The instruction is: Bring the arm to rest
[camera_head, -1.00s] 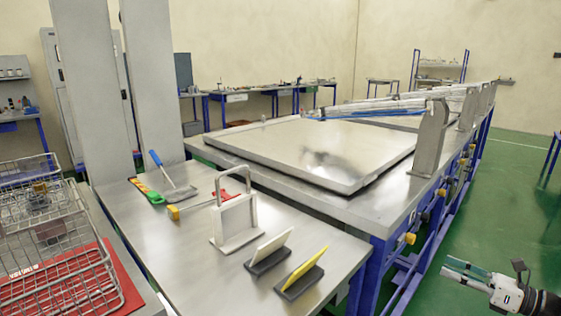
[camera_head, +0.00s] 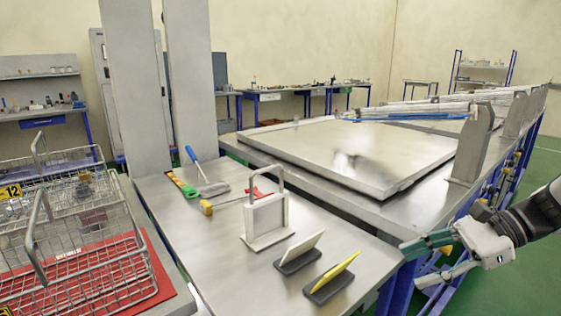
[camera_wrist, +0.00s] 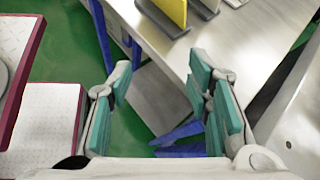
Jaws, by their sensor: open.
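My gripper (camera_head: 426,262) is at the right of the head view, beside the right edge of the metal worktable (camera_head: 195,238). Its green-padded fingers are spread apart with nothing between them. In the wrist view my gripper (camera_wrist: 160,100) is also open and empty, with green floor and a blue table leg beyond the gap. The arm reaches in from the right edge of the head view.
On the worktable stand a white block with a handle (camera_head: 266,218), a white plate in a dark base (camera_head: 300,250) and a yellow plate (camera_head: 334,270). Wire baskets (camera_head: 85,245) are at left. A large metal plate (camera_head: 340,150) lies behind. Green floor (camera_head: 525,270) is open at right.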

